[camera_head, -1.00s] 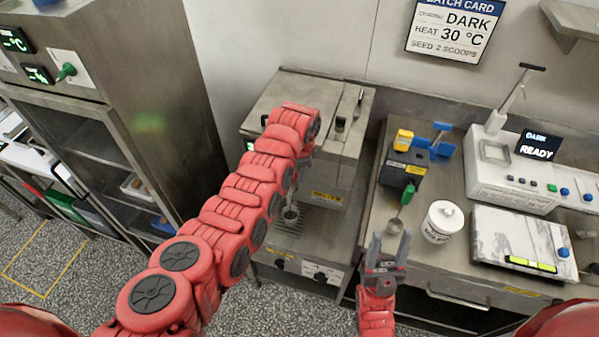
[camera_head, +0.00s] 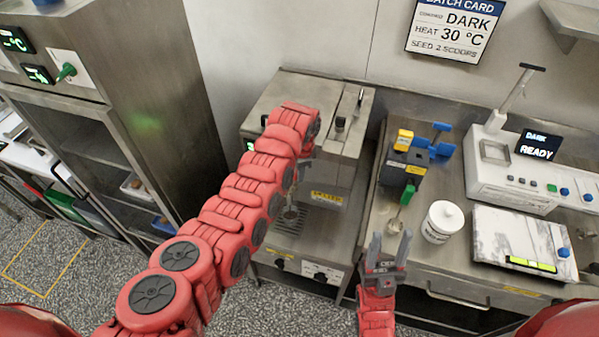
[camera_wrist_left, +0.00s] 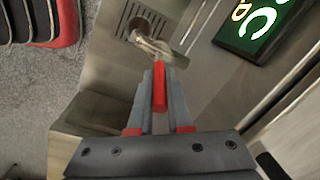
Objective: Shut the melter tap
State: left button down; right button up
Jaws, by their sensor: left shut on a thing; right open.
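The steel melter (camera_head: 277,97) stands at the back centre, with a drip grate below its front. My left gripper (camera_wrist_left: 160,84) is shut on a narrow red piece, apparently the tap lever (camera_wrist_left: 160,88), in the left wrist view. Beyond it are a pale metallic shape, perhaps the spout, and a slotted grate (camera_wrist_left: 147,17). In the head view my left arm hides the tap, and the left fingers (camera_head: 305,160) are mostly covered. My right gripper (camera_head: 389,249) is open and empty in front of the right bench.
The right bench (camera_head: 437,190) holds a white lidded tub (camera_head: 442,221), a black holder with a green-handled tool (camera_head: 407,194), a marble-topped scale (camera_head: 510,235) and a white machine reading READY (camera_head: 510,180). A tall steel cabinet (camera_head: 150,60) stands left. A batch card (camera_head: 455,30) hangs behind.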

pick_arm(q)
jog(key=shift+a+f, duration=0.1)
jog(key=shift+f, duration=0.05)
jog(key=a+h+b, duration=0.1)
jog(key=h+b, duration=0.1)
jog(key=b, duration=0.2)
jog(key=shift+w+a+f+g, duration=0.1)
jog(key=shift+w+a+g, duration=0.1)
jog(key=shift+g, duration=0.2)
jog(key=shift+r+h+b, duration=0.2)
jog(key=shift+h+b, duration=0.1)
jog(key=shift+r, duration=0.2)
jog(key=c, duration=0.8)
grip_release()
jog(key=shift+c, duration=0.2)
